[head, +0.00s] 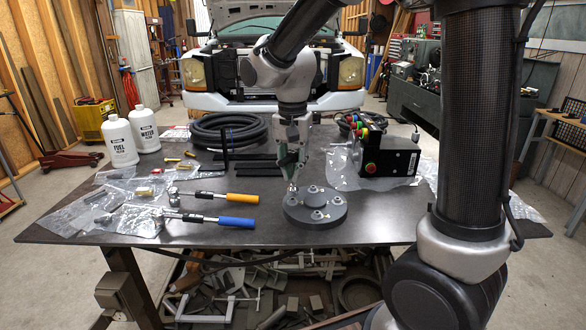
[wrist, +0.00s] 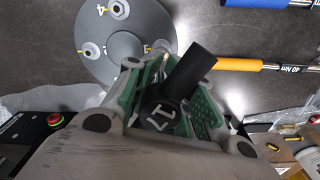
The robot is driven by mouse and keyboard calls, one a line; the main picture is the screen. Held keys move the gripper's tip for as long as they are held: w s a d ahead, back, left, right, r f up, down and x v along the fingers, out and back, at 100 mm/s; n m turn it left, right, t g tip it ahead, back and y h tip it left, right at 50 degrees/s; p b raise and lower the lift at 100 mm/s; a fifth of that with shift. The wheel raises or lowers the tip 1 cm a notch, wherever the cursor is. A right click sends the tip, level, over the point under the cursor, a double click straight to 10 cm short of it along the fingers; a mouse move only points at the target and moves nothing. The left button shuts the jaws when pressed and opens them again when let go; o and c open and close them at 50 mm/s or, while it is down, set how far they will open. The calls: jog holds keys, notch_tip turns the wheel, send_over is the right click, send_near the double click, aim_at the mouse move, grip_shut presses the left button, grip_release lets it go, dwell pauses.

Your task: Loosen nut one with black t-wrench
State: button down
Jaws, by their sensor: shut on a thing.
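My gripper (head: 291,172) is shut on the black t-wrench (wrist: 188,72), which shows in the wrist view as a dark cylinder and a dark part marked 17 between the green-padded fingers. My gripper (wrist: 155,90) is just above the left rear edge of a round grey plate (head: 318,214). The plate (wrist: 110,45) carries several nuts with yellow numbers; one nut (wrist: 90,51) is clear of the gripper. I cannot read which nut is one. The wrench's lower end is hidden by the gripper, so I cannot tell whether it sits on a nut.
A yellow-handled wrench (head: 243,199) and a blue-handled wrench (head: 236,222) lie left of the plate. A black control box (head: 389,157) with a red button stands right.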

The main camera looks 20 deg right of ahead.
aim_at(293, 201)
jog(key=shift+s+a, duration=0.15)
jog(key=shift+s, duration=0.05)
jog(key=shift+f, duration=0.2)
jog(key=shift+f, duration=1.05)
jog(key=n, duration=0.6)
jog(key=shift+n, duration=0.6)
jog(key=shift+f, duration=0.1)
